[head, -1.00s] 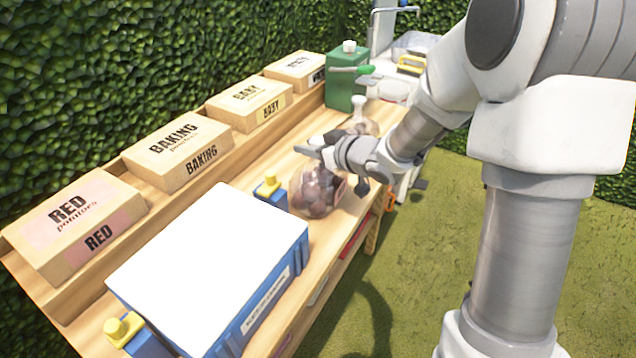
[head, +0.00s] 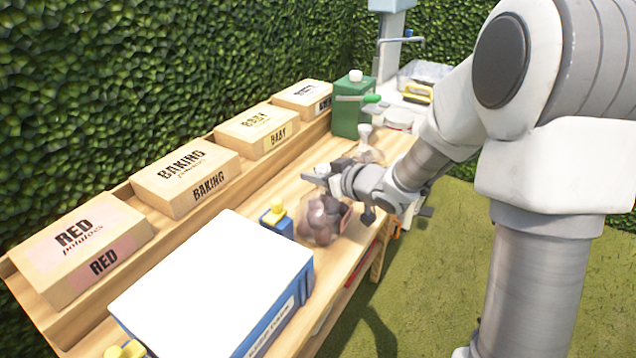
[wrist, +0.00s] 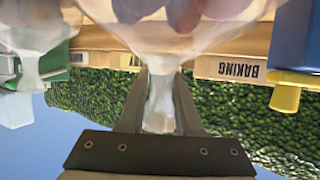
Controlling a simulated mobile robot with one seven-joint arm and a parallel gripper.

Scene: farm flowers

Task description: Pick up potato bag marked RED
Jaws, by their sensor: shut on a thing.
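A clear bag of dark reddish potatoes (head: 322,216) hangs below my gripper (head: 322,174) at the front edge of the wooden bench. My gripper is shut on the bag's gathered neck, which shows between the fingers in the wrist view (wrist: 160,100). The potatoes are partly cut off at the top of the wrist view. I cannot read any marking on the held bag. A box marked RED (head: 82,248) sits at the near left of the bench's back shelf. Another clear bag (head: 366,150) stands behind my gripper.
Boxes marked BAKING (head: 185,178) and BABY (head: 257,130) and a far box (head: 303,97) line the back shelf. A large white-topped blue container (head: 215,285) stands close to the held bag's left. A green can (head: 352,105) stands at the bench's far end.

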